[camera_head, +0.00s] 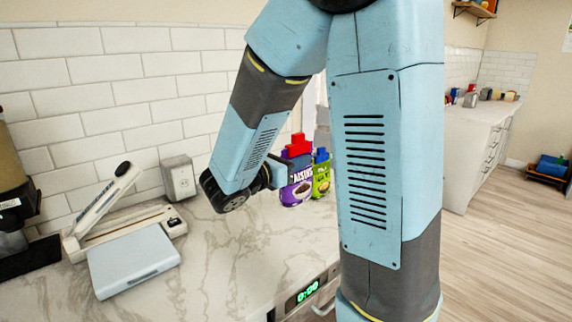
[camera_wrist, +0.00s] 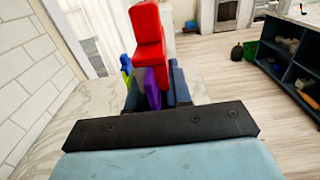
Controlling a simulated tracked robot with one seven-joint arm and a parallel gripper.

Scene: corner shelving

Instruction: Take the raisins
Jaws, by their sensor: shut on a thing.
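In the wrist view, the dark blue jaws of my gripper (camera_wrist: 156,90) are shut on the narrow purple pack (camera_wrist: 152,88). Whether the pack touches the counter is hard to tell.
A pale scale-like device (camera_head: 133,262) sits left on the counter (camera_head: 235,250). The counter's middle is clear.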

